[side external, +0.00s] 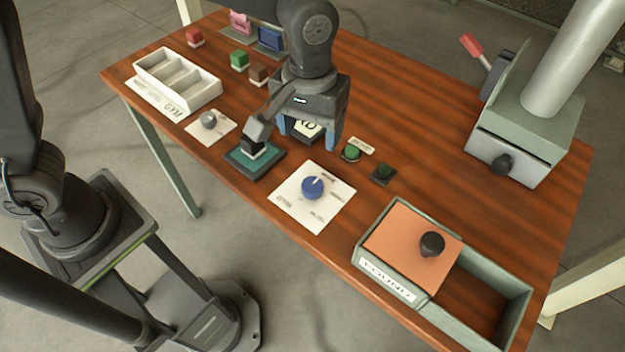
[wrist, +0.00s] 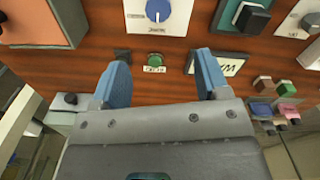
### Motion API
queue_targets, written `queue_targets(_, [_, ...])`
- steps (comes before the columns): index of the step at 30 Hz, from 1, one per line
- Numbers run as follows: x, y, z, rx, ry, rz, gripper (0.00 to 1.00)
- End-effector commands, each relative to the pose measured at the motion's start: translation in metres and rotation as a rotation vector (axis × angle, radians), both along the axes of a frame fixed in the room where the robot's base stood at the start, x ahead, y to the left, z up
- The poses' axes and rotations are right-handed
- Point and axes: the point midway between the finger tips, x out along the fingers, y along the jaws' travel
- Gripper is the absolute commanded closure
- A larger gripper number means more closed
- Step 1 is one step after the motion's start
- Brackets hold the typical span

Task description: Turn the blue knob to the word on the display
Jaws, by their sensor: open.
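The blue knob (side external: 313,187) sits on a white plate (side external: 298,217) with several printed words around its edge, too small to read. The knob also shows at the top of the wrist view (wrist: 158,10), with a white pointer line. My gripper (side external: 309,133) is open and empty, above the table behind the knob and apart from it. Its blue fingers (wrist: 160,75) are spread in the wrist view.
A green button (side external: 351,152) and a dark switch block (side external: 383,173) are right of the knob. A teal pad with a black lever (side external: 253,149) is to its left. An open-topped box with an orange lid (side external: 400,245) stands front right, a grey machine (side external: 520,140) back right.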

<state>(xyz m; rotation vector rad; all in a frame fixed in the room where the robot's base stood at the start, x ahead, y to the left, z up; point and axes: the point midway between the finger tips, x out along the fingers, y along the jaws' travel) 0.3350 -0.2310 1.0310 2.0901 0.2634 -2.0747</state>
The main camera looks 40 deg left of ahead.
Motion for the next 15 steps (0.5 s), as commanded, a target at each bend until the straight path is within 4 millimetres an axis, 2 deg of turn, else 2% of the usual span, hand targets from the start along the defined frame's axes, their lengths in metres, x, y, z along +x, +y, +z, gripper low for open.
queue_targets(8, [0.000,-0.004,-0.028,0.007,0.012,0.006,0.31])
queue_targets(15, [0.000,-0.003,-0.077,0.007,0.013,0.005,0.31])
